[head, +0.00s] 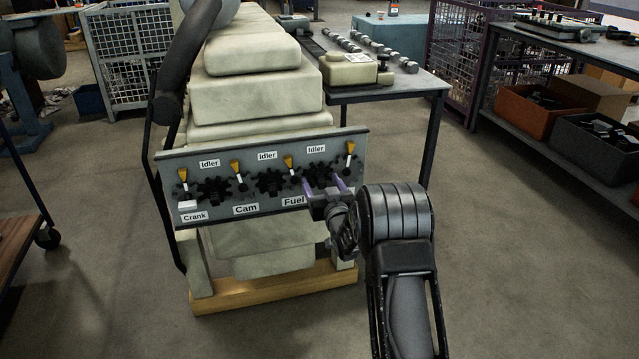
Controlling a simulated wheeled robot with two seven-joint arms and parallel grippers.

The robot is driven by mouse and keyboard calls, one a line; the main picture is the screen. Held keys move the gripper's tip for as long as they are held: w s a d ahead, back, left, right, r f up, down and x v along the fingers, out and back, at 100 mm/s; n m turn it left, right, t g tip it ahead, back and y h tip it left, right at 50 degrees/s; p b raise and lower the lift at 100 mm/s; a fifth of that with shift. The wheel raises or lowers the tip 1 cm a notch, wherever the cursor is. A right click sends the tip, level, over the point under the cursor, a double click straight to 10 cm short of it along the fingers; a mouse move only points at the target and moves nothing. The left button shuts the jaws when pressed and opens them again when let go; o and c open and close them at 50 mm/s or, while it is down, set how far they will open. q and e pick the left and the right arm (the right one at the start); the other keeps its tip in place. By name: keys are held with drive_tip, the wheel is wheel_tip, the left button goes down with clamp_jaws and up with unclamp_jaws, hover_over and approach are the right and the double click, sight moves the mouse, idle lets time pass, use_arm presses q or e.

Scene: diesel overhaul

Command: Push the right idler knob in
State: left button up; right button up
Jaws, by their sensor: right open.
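The right idler knob (320,174) is a black, gear-shaped part on the grey panel (228,205), below the right "Idler" label (316,149). My right gripper (324,184) is open in front of it, with one purple finger at its lower left and one at its right. The gripper partly covers the knob's lower side. I cannot tell whether the fingers touch it or how far in it sits. The left idler knob (214,188) and middle idler knob (270,181) are similar black shapes on the same panel. My left gripper is out of view.
Several yellow-tipped levers (236,168) stand between the knobs. The panel is on a pale engine block (262,95) on a wooden base (270,292). A grey table (418,88) with parts stands behind at the right. The floor in front is clear.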

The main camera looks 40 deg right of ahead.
sight(323, 187)
drive_tip(key=v, duration=0.7)
idle(0.6)
